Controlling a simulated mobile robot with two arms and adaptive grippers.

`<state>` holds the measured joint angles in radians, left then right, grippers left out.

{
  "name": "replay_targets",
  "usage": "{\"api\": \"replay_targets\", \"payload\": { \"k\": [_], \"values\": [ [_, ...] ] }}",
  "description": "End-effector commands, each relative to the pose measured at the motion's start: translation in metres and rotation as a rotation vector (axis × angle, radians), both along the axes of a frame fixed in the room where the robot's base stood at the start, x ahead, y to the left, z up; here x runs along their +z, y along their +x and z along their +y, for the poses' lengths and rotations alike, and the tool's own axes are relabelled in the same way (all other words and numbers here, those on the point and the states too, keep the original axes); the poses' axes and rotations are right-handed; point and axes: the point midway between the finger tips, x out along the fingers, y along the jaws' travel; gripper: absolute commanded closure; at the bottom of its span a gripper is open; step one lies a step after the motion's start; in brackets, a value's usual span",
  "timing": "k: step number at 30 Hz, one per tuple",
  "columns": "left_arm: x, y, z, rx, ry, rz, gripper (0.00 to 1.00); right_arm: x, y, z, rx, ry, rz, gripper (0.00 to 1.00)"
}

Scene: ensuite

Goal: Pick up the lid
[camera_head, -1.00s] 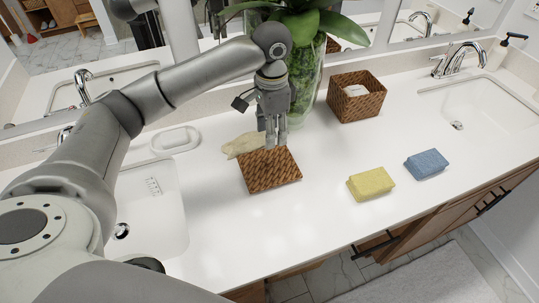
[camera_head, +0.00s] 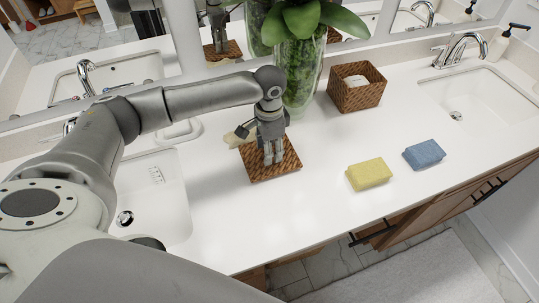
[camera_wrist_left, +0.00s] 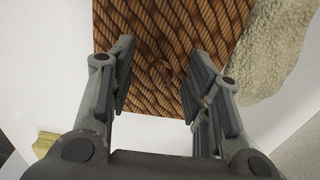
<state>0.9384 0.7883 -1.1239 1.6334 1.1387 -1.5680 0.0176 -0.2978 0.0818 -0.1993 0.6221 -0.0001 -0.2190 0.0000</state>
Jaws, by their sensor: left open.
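The lid (camera_head: 288,167) is a flat brown woven square lying on the white counter, in front of the glass vase. It also fills the upper middle of the left wrist view (camera_wrist_left: 165,35). My left gripper (camera_head: 273,160) points down over the lid, near its middle. In the left wrist view the gripper's fingers (camera_wrist_left: 158,85) are apart, with the woven surface between and beyond them. I cannot tell whether the fingertips touch the lid. My right gripper is not in view.
A beige, rough-textured object (camera_wrist_left: 265,50) lies against the lid's far left side. A woven basket (camera_head: 357,92) stands behind right, and the vase (camera_head: 299,75) behind. A yellow folded cloth (camera_head: 369,174) and a blue one (camera_head: 424,154) lie right. The counter's front middle is clear.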

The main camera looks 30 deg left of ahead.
Motion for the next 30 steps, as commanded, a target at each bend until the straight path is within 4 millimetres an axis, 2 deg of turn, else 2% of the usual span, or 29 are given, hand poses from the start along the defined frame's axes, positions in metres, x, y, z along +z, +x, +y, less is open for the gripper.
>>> {"api": "replay_targets", "payload": {
  "k": [2,13,23,30],
  "values": [
    [0.0,0.0,0.0,0.0,0.0,0.0,0.55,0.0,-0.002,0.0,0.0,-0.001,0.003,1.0],
    [0.001,0.0,0.0,0.0,0.0,0.0,1.0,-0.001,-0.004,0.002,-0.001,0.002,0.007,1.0],
    [0.002,0.0,0.0,0.0,-0.001,-0.001,1.0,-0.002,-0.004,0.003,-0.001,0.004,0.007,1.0],
    [0.022,0.002,-0.001,0.0,-0.002,-0.004,1.0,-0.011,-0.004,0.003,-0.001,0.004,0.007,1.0]
  ]
}}
